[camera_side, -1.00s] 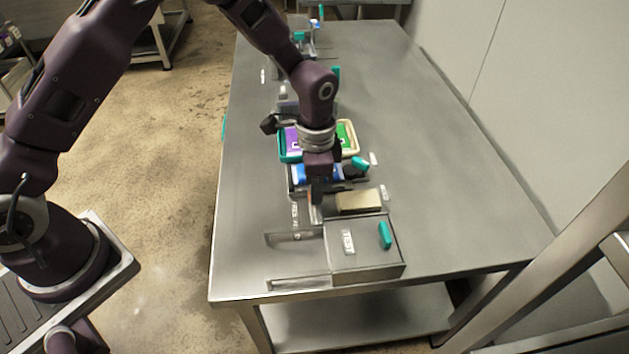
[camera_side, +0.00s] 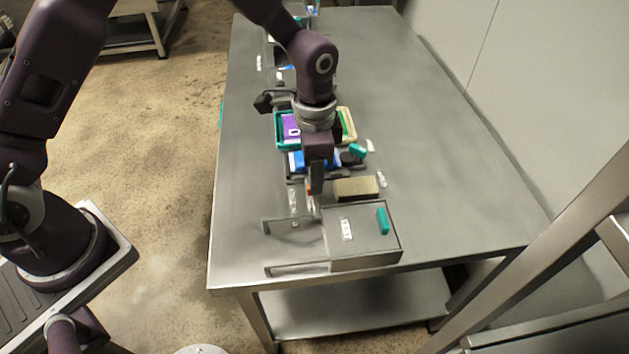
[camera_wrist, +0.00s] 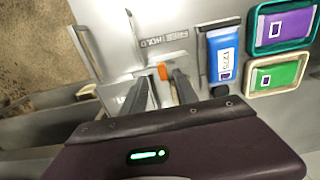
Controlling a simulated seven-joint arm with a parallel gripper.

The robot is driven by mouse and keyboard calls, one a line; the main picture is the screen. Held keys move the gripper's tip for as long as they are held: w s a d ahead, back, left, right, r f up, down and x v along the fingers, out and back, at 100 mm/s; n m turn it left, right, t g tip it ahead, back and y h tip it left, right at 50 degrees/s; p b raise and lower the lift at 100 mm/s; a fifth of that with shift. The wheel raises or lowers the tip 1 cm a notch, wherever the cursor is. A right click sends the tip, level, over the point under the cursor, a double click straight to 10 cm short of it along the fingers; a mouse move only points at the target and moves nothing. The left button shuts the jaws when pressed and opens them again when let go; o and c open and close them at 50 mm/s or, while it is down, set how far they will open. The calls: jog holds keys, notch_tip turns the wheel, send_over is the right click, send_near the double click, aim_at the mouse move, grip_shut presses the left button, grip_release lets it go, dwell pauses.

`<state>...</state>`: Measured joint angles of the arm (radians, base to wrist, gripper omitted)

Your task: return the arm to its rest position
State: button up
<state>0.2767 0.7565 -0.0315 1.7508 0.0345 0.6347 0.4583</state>
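My gripper (camera_side: 316,188) points down over the near part of the steel table (camera_side: 450,190). In the wrist view its two dark fingers (camera_wrist: 162,80) are apart, with a gap between them. A small orange piece (camera_wrist: 162,72) shows in that gap, beyond the fingertips; it looks apart from both fingers. It sits near a label reading FREE and HOLD (camera_wrist: 163,40). No object is visibly held. My arm is still reached out over the table, bent at the elbow.
A grey box marked TEST (camera_side: 362,240) with a teal handle (camera_side: 382,221) stands at the near end. Close by are a tan block (camera_side: 356,188), a blue labelled item (camera_wrist: 223,55), and trays with a purple (camera_wrist: 287,24) and green pack (camera_wrist: 276,75). The table's right side is clear.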

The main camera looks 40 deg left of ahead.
notch_tip(320, 180, up, 4)
jog(key=shift+f, duration=0.1)
jog(key=s+a+r+n+t, duration=0.1)
jog(key=s+a+r, duration=0.1)
jog(key=r, duration=0.3)
jog(key=s+a+r+n+t, duration=0.1)
jog(key=s+a+r, duration=0.15)
jog(key=r, duration=0.35)
jog(key=s+a+r+n+t, duration=0.1)
jog(key=s+a+r+n, duration=0.2)
jog(key=s, duration=0.6)
jog(key=s+a+r+n+t, duration=0.2)
jog(key=s+a+r+n, duration=0.2)
jog(key=s, duration=0.6)
jog(key=shift+a+r+t, duration=0.25)
jog(key=shift+r+t, duration=0.05)
jog(key=shift+r, duration=0.25)
jog(key=shift+s, duration=0.1)
